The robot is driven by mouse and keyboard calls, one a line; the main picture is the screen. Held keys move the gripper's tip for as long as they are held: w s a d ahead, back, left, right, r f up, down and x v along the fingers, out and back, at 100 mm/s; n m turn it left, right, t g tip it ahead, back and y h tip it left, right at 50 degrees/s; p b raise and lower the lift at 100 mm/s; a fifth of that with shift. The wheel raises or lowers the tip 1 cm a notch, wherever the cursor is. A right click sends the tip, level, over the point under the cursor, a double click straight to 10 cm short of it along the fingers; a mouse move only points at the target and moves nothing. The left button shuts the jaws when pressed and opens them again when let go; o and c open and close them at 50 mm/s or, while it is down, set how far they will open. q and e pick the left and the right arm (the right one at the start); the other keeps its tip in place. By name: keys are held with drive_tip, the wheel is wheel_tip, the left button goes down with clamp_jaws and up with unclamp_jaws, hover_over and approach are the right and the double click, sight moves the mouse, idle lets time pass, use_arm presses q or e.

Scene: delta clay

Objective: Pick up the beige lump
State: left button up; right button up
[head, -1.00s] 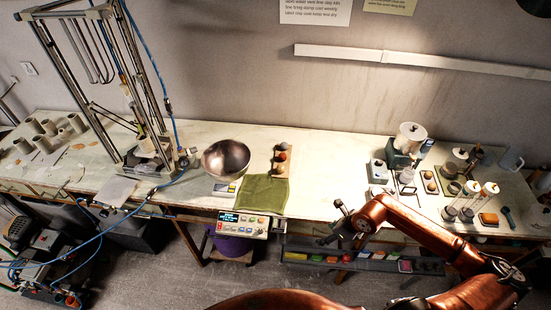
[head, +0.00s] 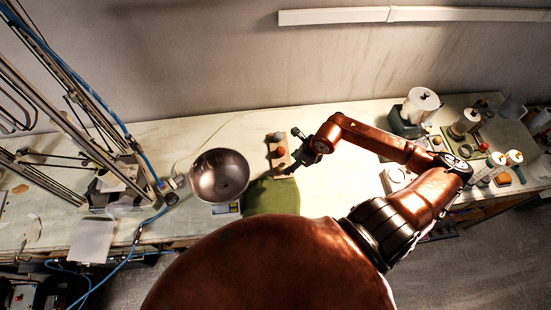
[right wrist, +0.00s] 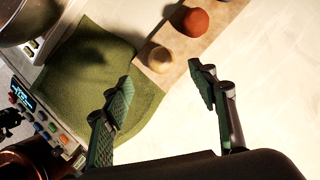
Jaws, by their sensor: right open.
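The beige lump (right wrist: 160,60) is a small rounded blob on the near end of a tan board (right wrist: 222,20) in the right wrist view. My right gripper (right wrist: 160,82) is open and empty; its two green-padded fingers are spread, with the lump beyond the gap between their tips and not touching them. In the head view the right gripper (head: 295,152) is over the table just right of the board (head: 275,160), and I cannot make out the lump clearly there. My left gripper is not in view.
An orange-red ball (right wrist: 195,22) sits on the board close to the lump. A green cloth (right wrist: 95,75) lies beside the board, and a metal bowl (head: 219,176) stands left of it. Jars and a white-topped container (head: 421,102) stand at the right.

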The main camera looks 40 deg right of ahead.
sight(285, 166)
drive_tip(key=shift+x, duration=0.9)
drive_tip(key=shift+w+a+f+p, duration=0.1)
drive_tip(key=shift+f+p, duration=0.2)
drive_tip(key=shift+p, duration=0.05)
drive_tip(key=p+x, duration=0.1)
drive_tip(key=x, duration=0.2)
drive_tip(key=shift+w+f, duration=0.35)
drive_tip(key=shift+f, duration=0.5)
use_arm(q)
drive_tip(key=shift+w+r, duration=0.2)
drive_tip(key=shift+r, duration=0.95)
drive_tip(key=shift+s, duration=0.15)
use_arm(e)
drive_tip(key=shift+c, duration=0.3)
drive_tip(key=c, duration=0.3)
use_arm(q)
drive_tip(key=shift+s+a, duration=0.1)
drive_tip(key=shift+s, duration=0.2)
use_arm(e)
drive_tip(key=c, duration=0.9)
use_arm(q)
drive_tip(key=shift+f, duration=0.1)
use_arm(e)
drive_tip(key=shift+r, duration=0.1)
drive_tip(key=shift+c, duration=0.2)
